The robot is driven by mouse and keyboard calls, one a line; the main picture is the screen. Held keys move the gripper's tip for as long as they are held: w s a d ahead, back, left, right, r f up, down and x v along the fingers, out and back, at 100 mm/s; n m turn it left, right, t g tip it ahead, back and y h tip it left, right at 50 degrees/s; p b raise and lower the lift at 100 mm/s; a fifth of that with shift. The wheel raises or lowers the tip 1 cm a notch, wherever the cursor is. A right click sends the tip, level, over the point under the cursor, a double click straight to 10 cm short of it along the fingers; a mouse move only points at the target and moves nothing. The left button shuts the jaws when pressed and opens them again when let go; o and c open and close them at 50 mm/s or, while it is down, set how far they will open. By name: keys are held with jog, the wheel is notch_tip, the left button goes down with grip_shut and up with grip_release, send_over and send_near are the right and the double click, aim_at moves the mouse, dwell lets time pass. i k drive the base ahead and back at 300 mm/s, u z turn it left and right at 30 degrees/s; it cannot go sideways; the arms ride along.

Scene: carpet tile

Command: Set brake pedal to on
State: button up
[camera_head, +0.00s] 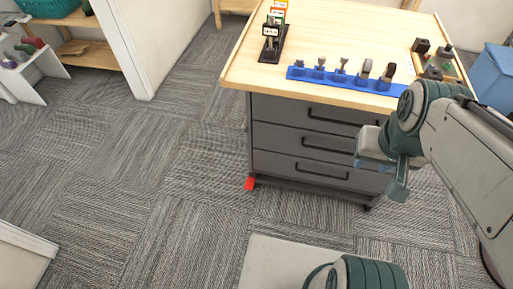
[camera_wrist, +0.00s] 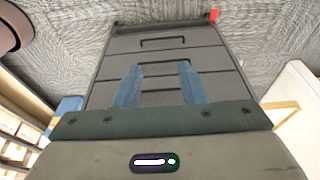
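The red brake pedal (camera_head: 249,184) sits low at the front left corner of the grey drawer cabinet (camera_head: 275,132), close to the carpet. It also shows in the wrist view as a small red piece (camera_wrist: 213,16) at the top, right of centre. Whether it is pressed down or raised is too small to tell. My gripper (camera_wrist: 159,85) is open and empty, its two fingers spread in front of the drawers. In the head view my gripper (camera_head: 384,176) hangs at the cabinet's right side, well apart from the pedal.
The wooden top (camera_head: 345,38) bears a blue tool holder (camera_head: 340,79), a black stand (camera_head: 271,46) and several small items. A blue bin (camera_head: 492,75) is at the right. Carpet left of the cabinet is clear. A white shelf (camera_head: 38,75) stands far left.

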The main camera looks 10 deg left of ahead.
aim_at(249, 184)
jog(key=k, duration=1.2)
jog(key=u, duration=0.8)
jog(key=i, duration=1.5)
jog(key=z, duration=0.7)
